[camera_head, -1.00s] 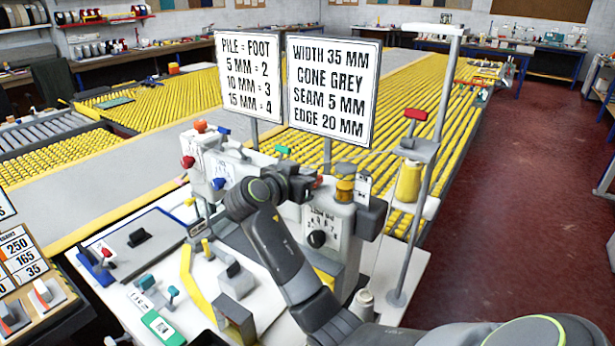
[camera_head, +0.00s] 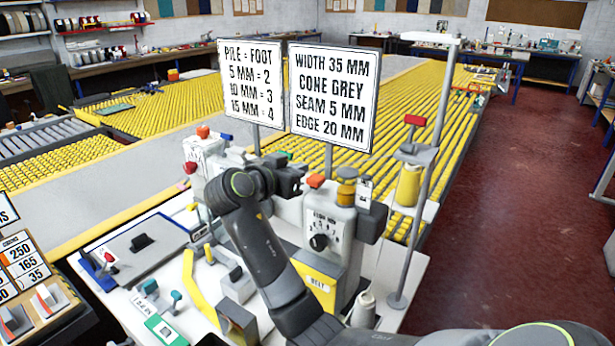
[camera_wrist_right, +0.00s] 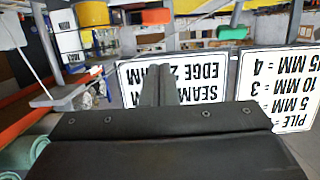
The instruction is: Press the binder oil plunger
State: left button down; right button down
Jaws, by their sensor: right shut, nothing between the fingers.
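The binder machine (camera_head: 322,232) stands on the white bench with a dial on its front. On its top are an orange-red cap (camera_head: 315,180) and an amber round knob (camera_head: 346,193). Which of these is the oil plunger I cannot tell for sure; no label for it is readable. My right gripper (camera_head: 301,181) is shut and empty, just left of the orange-red cap, over the machine's left part; contact is not clear. In the right wrist view its closed fingers (camera_wrist_right: 167,86) point toward the sign panels. My left gripper is out of view.
Two white signs (camera_head: 335,97) on posts rise behind the machine. A thread stand (camera_head: 420,200) with a yellow cone stands to its right. A black-handled plate (camera_head: 135,243) and small coloured levers lie at the left. Red floor (camera_head: 500,200) is clear at right.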

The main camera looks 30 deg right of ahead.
jog(key=b+v, duration=0.1)
jog(key=v, duration=0.4)
jog(key=shift+r+b, duration=0.1)
jog(key=shift+b, duration=0.2)
jog(key=shift+w, duration=0.1)
dwell(0.3)
